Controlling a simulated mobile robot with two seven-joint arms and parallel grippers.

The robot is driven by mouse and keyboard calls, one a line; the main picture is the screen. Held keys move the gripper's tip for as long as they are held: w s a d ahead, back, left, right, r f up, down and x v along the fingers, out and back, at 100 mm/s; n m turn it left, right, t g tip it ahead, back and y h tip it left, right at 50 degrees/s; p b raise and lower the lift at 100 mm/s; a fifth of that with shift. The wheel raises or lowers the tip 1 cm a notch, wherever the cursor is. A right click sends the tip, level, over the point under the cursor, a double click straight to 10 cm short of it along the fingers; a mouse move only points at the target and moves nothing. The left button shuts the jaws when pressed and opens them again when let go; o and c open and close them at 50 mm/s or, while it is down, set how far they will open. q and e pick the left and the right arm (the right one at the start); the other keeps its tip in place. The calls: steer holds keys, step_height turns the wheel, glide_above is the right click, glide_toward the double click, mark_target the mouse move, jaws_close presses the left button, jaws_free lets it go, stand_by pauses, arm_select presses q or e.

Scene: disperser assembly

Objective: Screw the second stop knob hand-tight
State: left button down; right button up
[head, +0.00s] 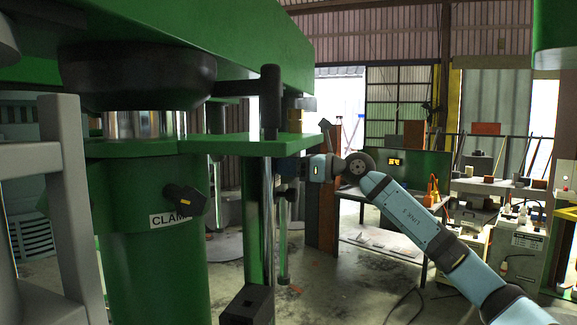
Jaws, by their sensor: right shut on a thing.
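My right gripper (288,169) reaches in from the right to the vertical rods just under the green plate (240,145) of the machine. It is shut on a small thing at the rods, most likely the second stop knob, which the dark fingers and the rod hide. I cannot tell how far the knob is seated. Another black knob (185,198) sticks out of the green column beside the label "CLAM". A black upright handle (270,100) stands on the plate's edge. My left gripper is not in view.
The green column (150,240) and a grey frame (65,190) fill the left, under a green overhead beam (200,35). A dark block (248,305) sits low by the rods. A bench (385,240) and a cluttered table stand behind at the right.

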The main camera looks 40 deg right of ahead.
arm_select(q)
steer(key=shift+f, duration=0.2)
arm_select(e)
steer(key=o, duration=0.9)
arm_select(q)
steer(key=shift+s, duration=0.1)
arm_select(e)
steer(key=shift+s+d, duration=0.15)
arm_select(q)
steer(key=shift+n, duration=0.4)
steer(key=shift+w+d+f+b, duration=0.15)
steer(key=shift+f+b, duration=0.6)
steer(key=shift+b, duration=0.35)
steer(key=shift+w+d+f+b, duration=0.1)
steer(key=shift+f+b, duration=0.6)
steer(key=shift+b, duration=0.35)
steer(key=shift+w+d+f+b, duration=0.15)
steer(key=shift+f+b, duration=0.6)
steer(key=shift+b, duration=0.35)
arm_select(e)
steer(key=shift+v, duration=6.75)
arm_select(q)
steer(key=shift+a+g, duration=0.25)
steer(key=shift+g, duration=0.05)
arm_select(e)
steer(key=shift+r, duration=0.1)
